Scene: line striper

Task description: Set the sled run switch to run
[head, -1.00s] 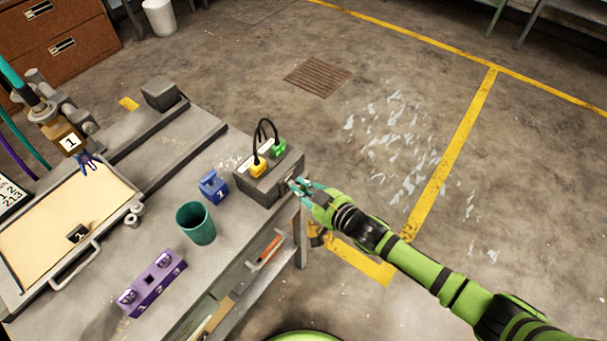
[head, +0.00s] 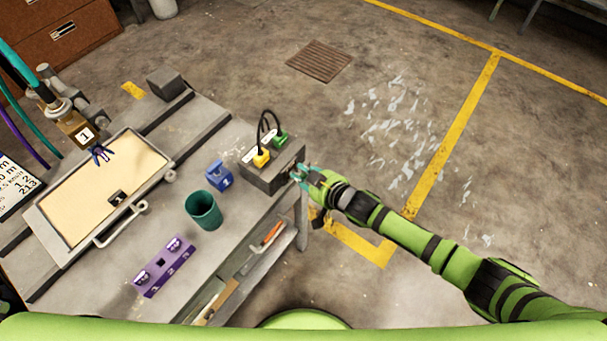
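A grey control box (head: 273,167) stands at the right end of the workbench, with a yellow plug (head: 261,158) and a green plug (head: 280,139) on its top joined to black cables. My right gripper (head: 301,174) is at the box's right end face, with its teal fingertips at or very close to that face. The run switch is not clear to see; the fingers cover that part of the face. Whether the fingers are open or shut on something is too small to tell. My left gripper is not in view.
A blue block (head: 219,175), a teal cup (head: 204,210) and a purple holder (head: 163,266) stand on the bench left of the box. A tan tray (head: 80,210) sits under the tool head (head: 80,133) at left. Floor right of the bench is open.

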